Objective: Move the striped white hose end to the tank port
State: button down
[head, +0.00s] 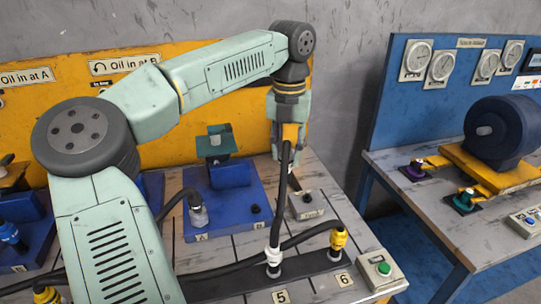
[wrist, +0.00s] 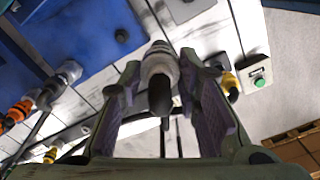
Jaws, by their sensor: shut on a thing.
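My gripper (head: 289,155) is over the right part of the bench, pointing down. In the wrist view its two fingers (wrist: 160,85) are closed around a whitish, ring-banded hose end (wrist: 160,62), which I take as the striped white hose end. A dark round part faces the camera. In the head view the gripper mostly hides this end, and a dark hose (head: 283,190) runs below it. A white fitting (head: 274,257) stands on the dark strip near label 5; I cannot tell whether that hose joins it. I cannot tell which port is the tank port.
A yellow hose end (head: 338,239) stands near label 6, beside a green-button box (head: 383,268). A small grey block (head: 308,206) and a blue panel (head: 232,206) with a grey fitting (head: 198,214) lie behind. A second bench (head: 430,214) with a motor is at right.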

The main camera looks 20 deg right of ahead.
jog(key=w+d, duration=0.3)
jog(key=d, duration=0.5)
jog(key=shift+s, duration=0.1)
notch_tip(320, 180, down, 8)
jog(key=b, duration=0.4)
dwell(0.3)
jog(key=shift+p, duration=0.55)
dwell(0.6)
jog(key=shift+f, duration=0.25)
